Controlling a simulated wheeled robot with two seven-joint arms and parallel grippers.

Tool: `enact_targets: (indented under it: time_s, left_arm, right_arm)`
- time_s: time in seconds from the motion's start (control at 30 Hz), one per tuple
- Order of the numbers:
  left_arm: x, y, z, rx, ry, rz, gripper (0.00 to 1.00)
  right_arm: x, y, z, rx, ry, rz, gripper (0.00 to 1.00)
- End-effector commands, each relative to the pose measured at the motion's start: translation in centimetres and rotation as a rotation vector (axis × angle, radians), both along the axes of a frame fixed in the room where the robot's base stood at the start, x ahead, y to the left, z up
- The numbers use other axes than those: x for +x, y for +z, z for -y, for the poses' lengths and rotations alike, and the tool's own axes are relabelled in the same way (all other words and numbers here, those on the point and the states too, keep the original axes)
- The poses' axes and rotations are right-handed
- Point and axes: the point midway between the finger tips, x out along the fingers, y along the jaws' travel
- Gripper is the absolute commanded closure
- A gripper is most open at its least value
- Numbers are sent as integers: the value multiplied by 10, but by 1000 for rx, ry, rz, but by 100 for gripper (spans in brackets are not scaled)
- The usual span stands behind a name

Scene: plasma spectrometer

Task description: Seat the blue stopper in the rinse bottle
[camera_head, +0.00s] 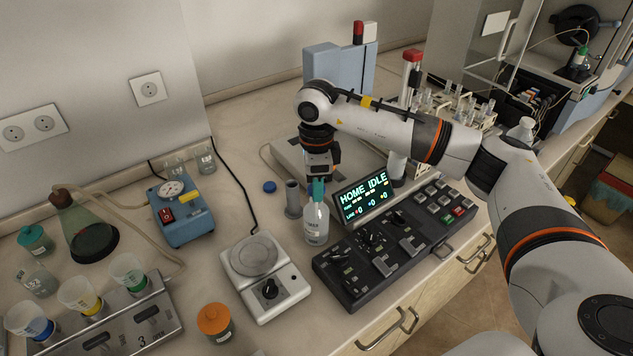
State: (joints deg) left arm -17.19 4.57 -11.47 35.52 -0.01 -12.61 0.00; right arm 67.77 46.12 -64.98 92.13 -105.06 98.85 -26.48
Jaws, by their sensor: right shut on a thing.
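The rinse bottle (316,224), clear with a white label, stands upright on the bench left of the control panel. My right gripper (317,180) points down right above it and is shut on a teal-blue piece, which I take for the blue stopper (317,192). The piece is at the bottle's mouth, in line with the neck; I cannot tell whether it is seated or only held there. The fingers partly hide its top. My left gripper is not in view.
A grey cylinder (293,199) stands close left of the bottle, with a small blue cap (269,186) on the bench behind it. The control panel (395,246) lies close right. A hotplate (263,272) is in front left. Glassware racks (451,108) stand behind my arm.

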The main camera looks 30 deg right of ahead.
Motion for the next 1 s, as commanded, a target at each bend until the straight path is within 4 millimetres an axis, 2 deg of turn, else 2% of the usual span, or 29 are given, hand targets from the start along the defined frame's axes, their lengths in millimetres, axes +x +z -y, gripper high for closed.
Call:
enact_targets:
  time_s: [1.0]
  left_arm:
    - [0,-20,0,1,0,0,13]
  right_arm:
    - [0,-25,0,0,0,0,87]
